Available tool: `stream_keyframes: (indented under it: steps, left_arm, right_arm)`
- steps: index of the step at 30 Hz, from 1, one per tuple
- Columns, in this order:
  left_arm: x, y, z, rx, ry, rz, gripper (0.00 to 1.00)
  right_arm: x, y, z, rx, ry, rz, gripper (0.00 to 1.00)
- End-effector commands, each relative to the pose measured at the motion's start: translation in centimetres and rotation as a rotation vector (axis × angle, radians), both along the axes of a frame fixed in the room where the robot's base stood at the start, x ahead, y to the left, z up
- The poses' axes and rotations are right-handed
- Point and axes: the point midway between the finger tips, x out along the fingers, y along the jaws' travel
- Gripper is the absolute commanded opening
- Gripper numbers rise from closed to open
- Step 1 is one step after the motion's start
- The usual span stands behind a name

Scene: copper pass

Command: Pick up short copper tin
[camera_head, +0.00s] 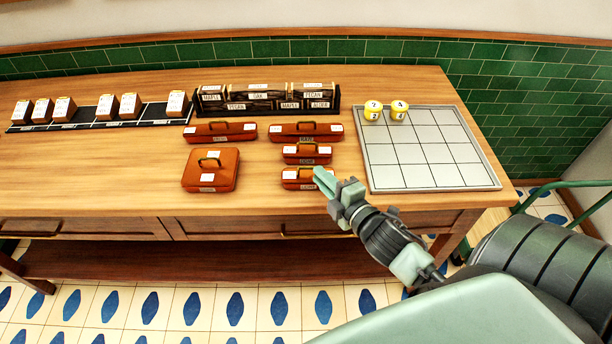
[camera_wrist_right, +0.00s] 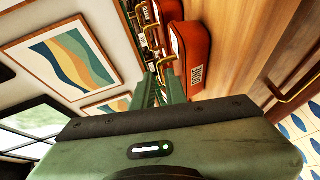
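Several copper-brown tins with handles and white labels stand on the wooden table. Two short tins are in the right column: a rear one (camera_head: 318,160) and a front one (camera_head: 291,184). Two long tins, left (camera_head: 215,139) and right (camera_head: 290,138), lie behind, and a wide square tin (camera_head: 222,181) stands at left. My right gripper (camera_head: 322,178) is at the right end of the front short tin, covering part of it. In the wrist view a tin (camera_wrist_right: 192,50) is close beside the fingertips, a brass handle near them. Any gap or grip is unclear. My left gripper is out of view.
A dark rack of labelled blocks (camera_head: 265,97) stands behind the tins. Labelled boxes (camera_head: 130,105) stand on a black strip at left. The front left tabletop (camera_head: 90,180) is clear.

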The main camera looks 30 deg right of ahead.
Motion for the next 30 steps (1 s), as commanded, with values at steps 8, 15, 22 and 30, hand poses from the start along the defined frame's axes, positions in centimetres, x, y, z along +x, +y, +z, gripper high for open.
stream_keyframes:
  steps: [8, 15, 22, 30]
  left_arm:
    - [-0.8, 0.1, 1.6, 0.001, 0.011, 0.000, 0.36]
    - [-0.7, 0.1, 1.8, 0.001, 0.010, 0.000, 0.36]
    - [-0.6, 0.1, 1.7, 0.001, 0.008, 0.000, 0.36]
    - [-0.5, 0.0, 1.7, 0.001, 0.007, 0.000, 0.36]
  right_arm:
    - [4.0, 0.3, -0.5, 0.002, -0.001, 0.001, 0.13]
    - [5.3, 0.3, -1.0, 0.002, 0.001, 0.001, 0.13]
    - [5.3, 0.3, -1.0, 0.002, 0.001, 0.001, 0.00]
    - [5.2, 0.3, -1.0, 0.002, 0.002, 0.001, 0.00]
